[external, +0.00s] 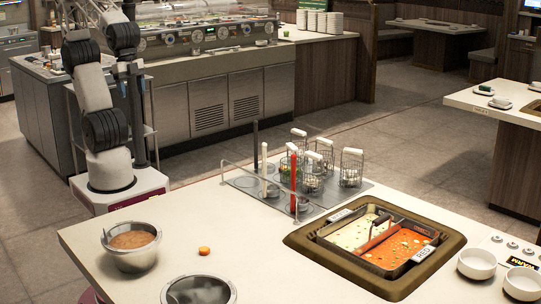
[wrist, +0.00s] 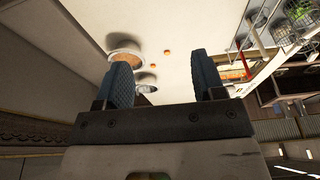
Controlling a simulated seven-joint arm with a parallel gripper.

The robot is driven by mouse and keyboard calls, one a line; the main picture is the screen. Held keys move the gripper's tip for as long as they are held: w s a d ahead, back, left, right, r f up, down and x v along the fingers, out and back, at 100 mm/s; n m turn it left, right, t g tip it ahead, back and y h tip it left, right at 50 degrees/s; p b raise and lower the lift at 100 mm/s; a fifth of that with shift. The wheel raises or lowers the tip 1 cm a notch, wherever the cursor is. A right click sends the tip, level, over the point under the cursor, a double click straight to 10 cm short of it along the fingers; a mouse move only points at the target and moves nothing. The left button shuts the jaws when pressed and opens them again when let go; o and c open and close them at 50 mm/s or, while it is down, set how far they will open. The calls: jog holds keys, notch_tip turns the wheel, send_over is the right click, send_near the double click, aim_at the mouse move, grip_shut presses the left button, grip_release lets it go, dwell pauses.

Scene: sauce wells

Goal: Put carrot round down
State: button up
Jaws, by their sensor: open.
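An orange carrot round (external: 204,250) lies flat on the pale counter, between two metal bowls. In the wrist view two small orange spots show on the counter, one (wrist: 167,52) a little apart from the other (wrist: 153,66); I can make out only one round in the external view. My gripper (wrist: 160,58) is open, with two blue ridged fingers spread wide and nothing between them. The rounds appear beyond the fingertips, well apart from them. In the external view my arm is folded at the left, behind the counter, and the gripper's tips are hard to make out.
A metal bowl of brownish food (external: 132,240) stands left of the carrot round, another metal bowl (external: 199,290) in front. A divided hotpot (external: 375,240) is sunk in the counter. A rack (external: 320,190) with wire baskets and upright handles stands behind. White bowls (external: 477,263) sit at right.

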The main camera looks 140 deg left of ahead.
jog(key=w+a+r+t, duration=0.2)
jog(key=w+a+r, duration=0.4)
jog(key=w, duration=0.1)
jog(key=w+a+f+n+g+y, duration=0.1)
jog(key=w+a+f, duration=0.3)
jog(key=w+a, duration=0.3)
jog(key=w+a+f, duration=0.4)
jog(key=a, duration=0.4)
jog(key=a+f, duration=0.8)
jog(key=a, duration=0.1)
jog(key=a+f+n+g, duration=0.1)
jog(key=a+f, duration=0.8)
jog(key=a, duration=0.1)
jog(key=a+f+g, duration=0.1)
jog(key=a+f, duration=0.7)
jog(key=a, duration=0.2)
jog(key=shift+s+a+f+h, duration=0.2)
jog(key=shift+s+f+h, duration=0.1)
jog(key=shift+s, duration=0.1)
jog(key=shift+s+a+f, duration=0.1)
jog(key=shift+a+f, duration=0.05)
